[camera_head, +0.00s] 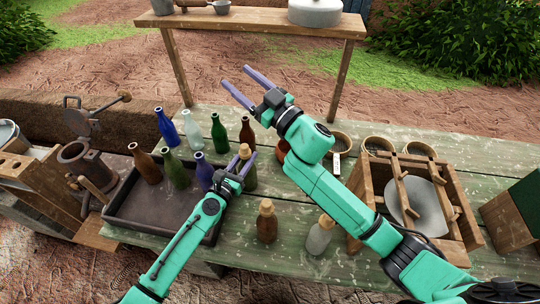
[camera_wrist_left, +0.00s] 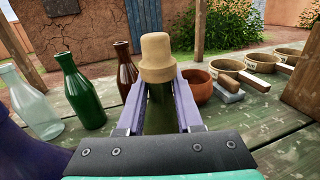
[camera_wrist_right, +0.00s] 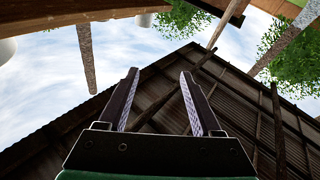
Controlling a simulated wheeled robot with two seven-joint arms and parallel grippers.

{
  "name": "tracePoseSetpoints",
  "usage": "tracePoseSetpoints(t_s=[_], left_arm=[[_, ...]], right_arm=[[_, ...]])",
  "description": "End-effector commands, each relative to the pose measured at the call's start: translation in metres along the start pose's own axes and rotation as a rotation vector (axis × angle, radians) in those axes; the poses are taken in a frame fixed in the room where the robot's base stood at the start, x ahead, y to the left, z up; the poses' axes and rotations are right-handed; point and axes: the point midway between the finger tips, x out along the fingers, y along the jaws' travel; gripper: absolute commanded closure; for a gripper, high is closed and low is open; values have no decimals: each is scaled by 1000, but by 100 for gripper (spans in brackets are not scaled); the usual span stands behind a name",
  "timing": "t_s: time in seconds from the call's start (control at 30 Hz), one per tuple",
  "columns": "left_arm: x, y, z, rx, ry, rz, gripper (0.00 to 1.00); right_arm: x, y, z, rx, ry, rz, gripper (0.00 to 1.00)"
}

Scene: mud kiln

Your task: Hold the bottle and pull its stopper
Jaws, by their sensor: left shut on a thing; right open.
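The bottle (camera_head: 251,179) is dark green with a tan stopper (camera_head: 245,150) in its mouth. It stands upright on the green plank table, right of the dark tray. My left gripper (camera_head: 246,165) is shut on the bottle neck. In the left wrist view, the fingers grip both sides of the neck (camera_wrist_left: 160,108), just below the stopper (camera_wrist_left: 157,58). The lower bottle is hidden there by the gripper. My right gripper (camera_head: 234,75) is open and empty, up and beyond the bottle near the table's far side. In the right wrist view, its fingers (camera_wrist_right: 158,75) are spread against sky and a roof.
The dark tray (camera_head: 121,198) holds several bottles; more stand behind it. Stoppered brown (camera_head: 267,222) and clear (camera_head: 319,236) bottles stand in front. Bowls (camera_head: 378,144) and a wooden frame (camera_head: 462,212) are at the right. A raised shelf (camera_head: 250,24) spans the back.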

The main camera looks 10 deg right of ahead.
Motion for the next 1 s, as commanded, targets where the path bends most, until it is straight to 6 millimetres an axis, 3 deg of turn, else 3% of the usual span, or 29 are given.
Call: tracePoseSetpoints(t_s=[0.1, 0.2, 0.3, 0.4, 0.57, 1.0], left_arm=[[0, -1, -1, -1, 2, -2, 100], [0, -1, -1, -1, 2, -2, 100], [0, -1, -1, -2, 2, -2, 100], [0, -1, -1, -1, 2, -2, 100], [0, -1, -1, -1, 1, -2, 100], [0, 0, 0, 0, 1, -1, 100]], right_arm=[[-62, 10, 56, 102, -255, 125, 34], [-104, -11, 92, 152, -461, 100, 34], [-130, -34, 109, 174, -585, 43, 34], [-142, -45, 116, 182, -639, 8, 34], [-130, -47, 127, 185, -647, 4, 34], [-54, -53, 183, 184, -645, 4, 34]])
